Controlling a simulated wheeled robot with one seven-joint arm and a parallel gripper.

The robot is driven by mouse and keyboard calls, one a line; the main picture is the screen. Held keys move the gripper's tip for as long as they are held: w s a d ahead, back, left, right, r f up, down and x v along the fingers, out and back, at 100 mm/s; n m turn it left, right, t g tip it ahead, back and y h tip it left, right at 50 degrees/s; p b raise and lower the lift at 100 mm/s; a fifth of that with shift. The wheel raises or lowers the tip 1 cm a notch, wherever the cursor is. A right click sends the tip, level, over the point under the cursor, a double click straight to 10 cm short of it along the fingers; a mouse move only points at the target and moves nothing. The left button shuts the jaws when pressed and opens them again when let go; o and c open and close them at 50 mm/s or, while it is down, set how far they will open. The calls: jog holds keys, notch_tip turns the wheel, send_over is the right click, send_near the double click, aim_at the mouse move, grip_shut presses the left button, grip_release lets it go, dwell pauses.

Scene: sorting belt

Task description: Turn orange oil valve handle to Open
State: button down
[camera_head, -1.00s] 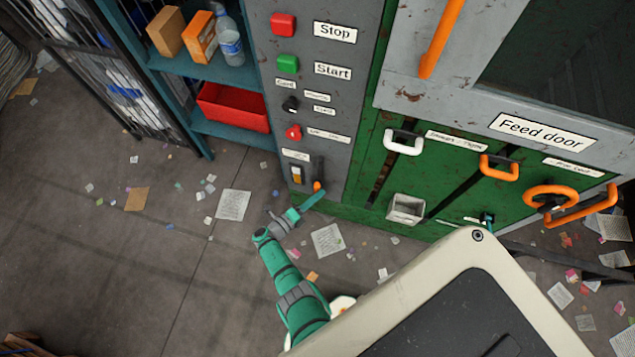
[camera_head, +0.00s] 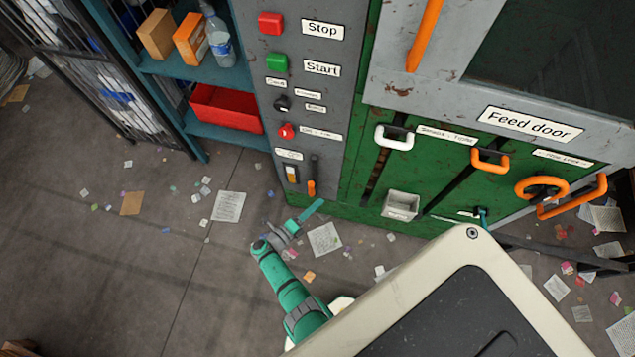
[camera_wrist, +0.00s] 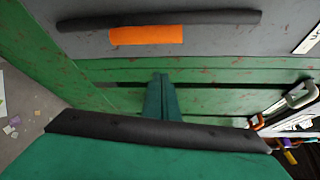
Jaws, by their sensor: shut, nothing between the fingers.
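Several orange handles show in the head view, and the labels by them are too small to read. An orange ring handle (camera_head: 540,180) with a dark hub sits on the green machine at the right, beside an orange bar handle (camera_head: 572,203). A dark lever with an orange tip (camera_head: 312,188) is at the foot of the grey control panel; its orange part (camera_wrist: 146,35) is close up in the wrist view. My gripper (camera_head: 320,203) is shut and empty, just below this lever and apart from it. It also shows in the wrist view (camera_wrist: 163,76), facing the green panel.
The grey panel carries a red Stop button (camera_head: 271,23) and a green Start button (camera_head: 277,62). A white handle (camera_head: 394,142), a smaller orange handle (camera_head: 489,165) and a grey box (camera_head: 400,206) are on the green front. Scraps litter the floor.

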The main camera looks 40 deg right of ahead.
jog(key=w+v, duration=0.1)
jog(key=v, duration=0.5)
jog(key=shift+s+a+f, duration=0.3)
jog(key=shift+s+a, duration=0.05)
jog(key=shift+a, duration=0.05)
